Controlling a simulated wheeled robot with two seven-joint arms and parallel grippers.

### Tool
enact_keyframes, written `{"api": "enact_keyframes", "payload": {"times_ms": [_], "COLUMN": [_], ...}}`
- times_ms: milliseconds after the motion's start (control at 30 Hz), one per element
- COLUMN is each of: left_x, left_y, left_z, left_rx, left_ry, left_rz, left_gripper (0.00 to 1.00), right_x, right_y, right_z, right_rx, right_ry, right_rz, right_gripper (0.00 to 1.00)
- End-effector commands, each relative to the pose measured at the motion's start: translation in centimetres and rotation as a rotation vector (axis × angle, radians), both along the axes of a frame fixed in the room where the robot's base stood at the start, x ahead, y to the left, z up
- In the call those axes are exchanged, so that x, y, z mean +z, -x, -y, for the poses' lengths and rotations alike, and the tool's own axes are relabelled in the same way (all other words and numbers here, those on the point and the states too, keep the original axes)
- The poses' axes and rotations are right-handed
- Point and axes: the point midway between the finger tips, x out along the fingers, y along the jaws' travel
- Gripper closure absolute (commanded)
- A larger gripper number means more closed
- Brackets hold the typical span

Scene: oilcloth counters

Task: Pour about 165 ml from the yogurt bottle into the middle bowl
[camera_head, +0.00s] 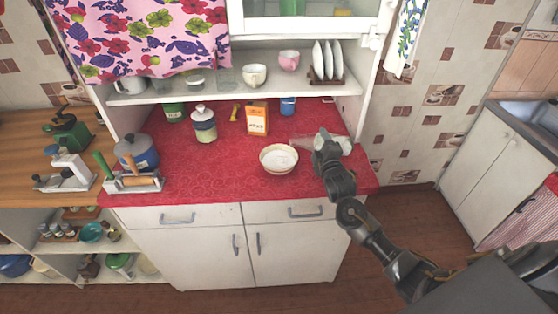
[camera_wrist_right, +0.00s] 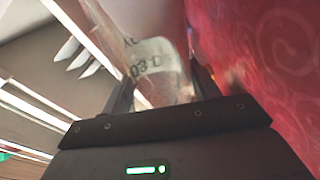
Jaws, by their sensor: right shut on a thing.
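My right gripper (camera_head: 324,148) is shut on the yogurt bottle (camera_head: 304,140), a clear bottle tipped to about horizontal above the red counter. Its left end reaches toward the bowl (camera_head: 279,159), a cream bowl with white contents. I cannot tell whether anything is flowing from the bottle. In the right wrist view, the clear bottle with a printed label (camera_wrist_right: 155,62) is between the fingers of the right gripper (camera_wrist_right: 162,88). How much is left inside is unclear. No other bowl stands near this one on the counter. My left gripper is not in view.
Behind the bowl stand an orange carton (camera_head: 256,118), a blue cup (camera_head: 288,106) and a lidded jar (camera_head: 203,124). A blue-grey pot (camera_head: 135,153) and a utensil rack are at the left. The counter's front middle is clear.

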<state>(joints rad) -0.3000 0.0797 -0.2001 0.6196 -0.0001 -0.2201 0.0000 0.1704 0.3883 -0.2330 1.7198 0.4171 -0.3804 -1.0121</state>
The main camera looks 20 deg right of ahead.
Motion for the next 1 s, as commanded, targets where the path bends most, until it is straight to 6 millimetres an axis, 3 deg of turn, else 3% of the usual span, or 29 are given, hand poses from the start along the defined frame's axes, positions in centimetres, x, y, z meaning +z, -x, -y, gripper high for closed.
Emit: {"api": "enact_keyframes", "payload": {"times_ms": [100,200,1000], "left_x": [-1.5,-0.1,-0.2], "left_y": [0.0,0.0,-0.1], "left_z": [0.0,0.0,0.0], "left_rx": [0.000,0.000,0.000], "left_ry": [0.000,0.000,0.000], "left_rz": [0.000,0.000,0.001], "left_gripper": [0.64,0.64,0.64], "right_x": [-1.0,0.2,0.0], "right_y": [0.1,0.1,0.0], "right_z": [0.4,0.3,0.2], "right_rx": [0.000,0.000,0.000], "right_ry": [-0.045,-0.098,-0.117], "right_rz": [0.013,0.026,0.031], "right_gripper": [0.84,0.84,0.84]}}
